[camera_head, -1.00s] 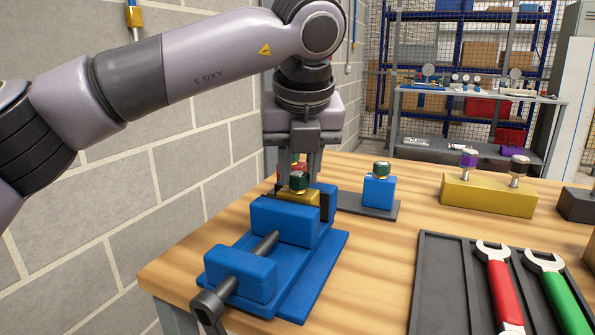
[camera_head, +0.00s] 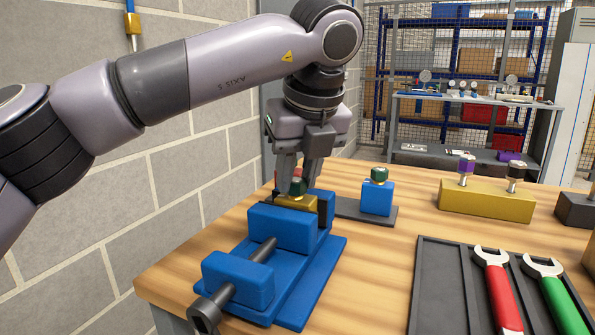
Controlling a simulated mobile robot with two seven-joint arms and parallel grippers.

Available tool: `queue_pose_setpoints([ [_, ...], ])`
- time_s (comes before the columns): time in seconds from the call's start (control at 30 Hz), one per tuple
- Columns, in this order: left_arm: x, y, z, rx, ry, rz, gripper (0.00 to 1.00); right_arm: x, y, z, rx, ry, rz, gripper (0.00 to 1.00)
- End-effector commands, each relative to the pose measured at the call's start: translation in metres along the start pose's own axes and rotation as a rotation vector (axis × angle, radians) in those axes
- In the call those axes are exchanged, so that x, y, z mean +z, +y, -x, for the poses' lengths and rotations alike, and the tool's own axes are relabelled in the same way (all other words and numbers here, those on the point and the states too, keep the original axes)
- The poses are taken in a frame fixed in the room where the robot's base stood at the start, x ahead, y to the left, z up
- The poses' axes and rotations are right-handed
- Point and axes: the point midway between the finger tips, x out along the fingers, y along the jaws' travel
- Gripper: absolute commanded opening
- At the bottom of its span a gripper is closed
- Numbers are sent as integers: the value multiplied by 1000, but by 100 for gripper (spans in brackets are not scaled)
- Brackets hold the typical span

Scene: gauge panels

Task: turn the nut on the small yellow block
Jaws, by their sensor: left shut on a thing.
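The small yellow block (camera_head: 288,203) sits between the jaws of a blue vise (camera_head: 282,228) on the wooden bench. My left gripper (camera_head: 297,184) comes down from above, tilted and turned, and is shut on the nut, one finger on each side. My right gripper is not in view.
A blue block (camera_head: 377,197) with a green-topped nut stands behind on a dark plate. A long yellow block (camera_head: 487,202) with purple and dark nuts is further right. A dark tray (camera_head: 440,290) holds a red wrench (camera_head: 497,290) and a green wrench (camera_head: 556,292). Bare bench lies between vise and tray.

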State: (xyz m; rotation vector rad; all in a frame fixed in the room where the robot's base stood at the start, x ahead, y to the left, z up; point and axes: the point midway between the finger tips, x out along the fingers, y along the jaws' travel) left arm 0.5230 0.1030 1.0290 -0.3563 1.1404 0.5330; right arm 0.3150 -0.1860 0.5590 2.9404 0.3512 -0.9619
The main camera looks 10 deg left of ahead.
Motion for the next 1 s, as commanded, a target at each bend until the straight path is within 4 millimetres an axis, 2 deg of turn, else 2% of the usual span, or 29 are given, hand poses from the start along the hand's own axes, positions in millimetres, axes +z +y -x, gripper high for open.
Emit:
queue_pose_setpoints([
  [0.03, 0, 0, 1, -1, -1, 0, 0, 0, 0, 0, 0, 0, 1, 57],
  [0.07, 0, 0, 1, -1, -1, 0, 32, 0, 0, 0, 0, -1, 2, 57],
  [0.13, 0, 0, 1, -1, -1, 0, 55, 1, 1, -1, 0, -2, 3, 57],
  [0.43, 0, 0, 1, -1, 0, 0, 55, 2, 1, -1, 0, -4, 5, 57],
  [0.57, 1, 0, 7, -1, -1, 0, 55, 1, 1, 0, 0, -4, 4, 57],
  [1.0, 1, 0, 70, -2, -2, -1, 55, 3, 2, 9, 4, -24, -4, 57],
])
